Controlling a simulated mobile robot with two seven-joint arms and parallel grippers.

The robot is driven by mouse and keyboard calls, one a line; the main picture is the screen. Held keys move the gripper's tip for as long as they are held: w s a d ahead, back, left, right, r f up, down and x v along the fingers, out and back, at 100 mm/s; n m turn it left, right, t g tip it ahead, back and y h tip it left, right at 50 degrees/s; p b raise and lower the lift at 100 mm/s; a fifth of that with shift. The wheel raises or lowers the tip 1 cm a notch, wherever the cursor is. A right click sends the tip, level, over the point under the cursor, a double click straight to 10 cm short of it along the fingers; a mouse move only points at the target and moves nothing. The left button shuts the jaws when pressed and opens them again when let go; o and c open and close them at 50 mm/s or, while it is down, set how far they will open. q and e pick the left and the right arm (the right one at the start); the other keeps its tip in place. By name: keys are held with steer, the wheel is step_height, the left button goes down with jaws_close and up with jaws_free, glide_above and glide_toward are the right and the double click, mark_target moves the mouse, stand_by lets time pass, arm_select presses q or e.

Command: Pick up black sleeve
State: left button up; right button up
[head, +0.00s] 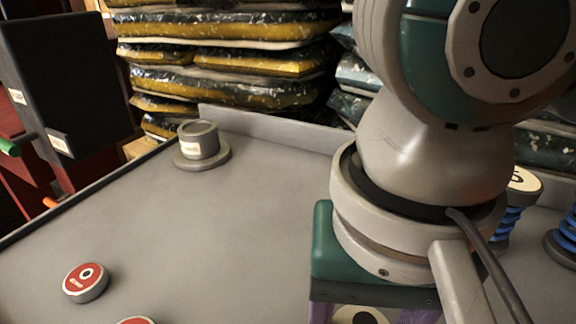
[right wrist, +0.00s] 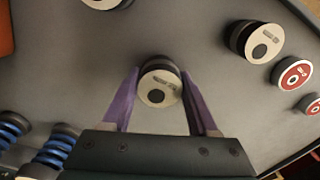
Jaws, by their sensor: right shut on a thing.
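A black sleeve (right wrist: 160,82) with a pale round top and a dark hole stands between the purple fingers of my right gripper (right wrist: 163,98) in the right wrist view. The gripper is shut on it. In the head view, my right gripper (head: 368,316) is at the bottom edge, and only a pale piece of the sleeve's top (head: 360,317) shows between the fingers. A second black sleeve with a pale top (right wrist: 257,40) stands apart, up and right in the wrist view. My left gripper is not in view.
Red-topped discs (head: 86,283) lie at the left of the grey table (head: 230,215). A grey flanged cylinder (head: 199,146) stands at the back. Blue springs (right wrist: 22,128) are at the lower left in the wrist view. A dark box (head: 65,85) is beyond the left edge. The table's middle is clear.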

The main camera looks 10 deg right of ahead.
jaws_close()
stand_by(0.3)
steer(key=shift+r, duration=0.1)
